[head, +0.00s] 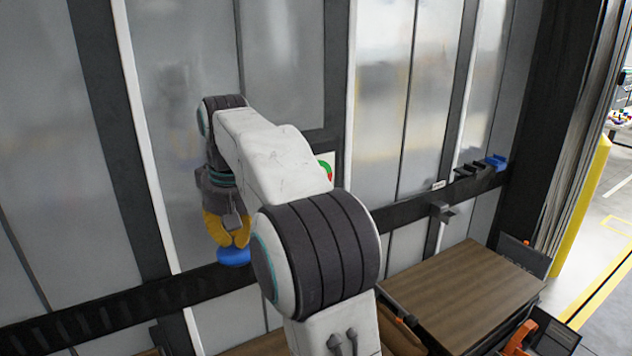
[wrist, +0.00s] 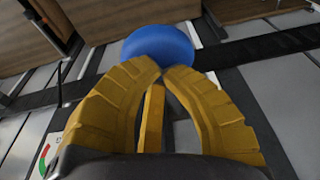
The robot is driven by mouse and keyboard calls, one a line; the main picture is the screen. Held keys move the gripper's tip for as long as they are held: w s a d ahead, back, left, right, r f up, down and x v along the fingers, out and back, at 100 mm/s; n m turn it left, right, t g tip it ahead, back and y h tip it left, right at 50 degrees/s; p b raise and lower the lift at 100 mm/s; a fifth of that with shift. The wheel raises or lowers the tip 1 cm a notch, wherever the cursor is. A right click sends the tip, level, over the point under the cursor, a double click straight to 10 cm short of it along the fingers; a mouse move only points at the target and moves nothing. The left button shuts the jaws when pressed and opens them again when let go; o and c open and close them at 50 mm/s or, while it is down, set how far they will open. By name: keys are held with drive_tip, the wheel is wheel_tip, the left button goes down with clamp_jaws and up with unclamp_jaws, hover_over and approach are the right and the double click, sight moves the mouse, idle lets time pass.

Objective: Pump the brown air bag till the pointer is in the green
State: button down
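My gripper (head: 228,238) has yellow fingers and points down in front of the door panels. In the wrist view its fingertips (wrist: 163,68) are nearly together, with nothing seen between them. A smooth blue rounded knob or bulb (head: 235,256) is just beyond the tips. It also shows in the wrist view (wrist: 160,43), its near edge covered by the tips; I cannot tell whether they touch. A brown bag-like shape (head: 402,340) is mostly hidden behind my arm. A white gauge (head: 326,168) with red and green is partly covered by my arm; its pointer cannot be read.
A wooden crate or pallet top (head: 465,288) stands at the right, with orange and black fittings near it. A dark horizontal rail (head: 130,300) crosses the panels. Black and blue holders (head: 488,164) sit farther right. A yellow post (head: 580,205) stands by the opening.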

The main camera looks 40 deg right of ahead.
drive_tip(key=shift+f+b, duration=1.85)
drive_tip(key=shift+f, duration=0.75)
drive_tip(key=shift+r, duration=0.15)
wheel_tip(320, 180, up, 6)
drive_tip(key=p, duration=0.6)
drive_tip(key=shift+r+p, duration=0.4)
drive_tip(key=shift+r, duration=0.85)
drive_tip(key=shift+r, duration=2.5)
